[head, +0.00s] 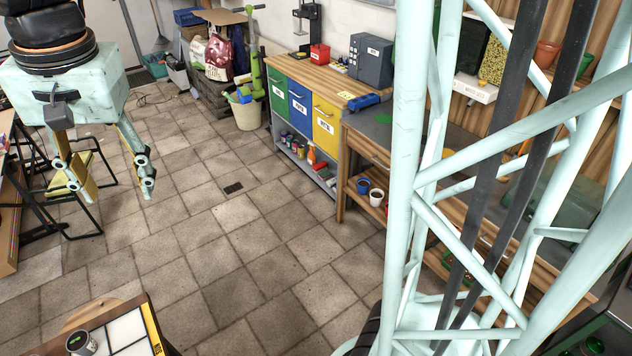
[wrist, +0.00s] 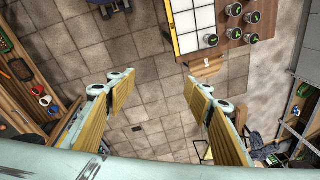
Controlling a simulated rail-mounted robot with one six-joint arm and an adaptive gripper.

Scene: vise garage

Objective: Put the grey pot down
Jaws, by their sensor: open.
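A grey pot (head: 80,343) with a dark top and a green spot stands on the wooden table at the bottom left of the head view, partly cut off. The wrist view shows several similar grey pots; one pot (wrist: 210,41) stands on the edge of the white gridded panel, apart from the others on the brown wood. I cannot tell which one the task means. My gripper (head: 110,180) hangs open and empty above the floor at the left of the head view. In the wrist view, my gripper's fingers (wrist: 157,80) are wide apart with only floor tiles between them.
The white gridded panel (head: 125,335) has a yellow strip along its edge. A black-framed chair (head: 85,185) stands behind my gripper. A workbench (head: 362,145) and coloured drawers (head: 300,105) line the right side. The tiled floor (head: 220,240) between is clear.

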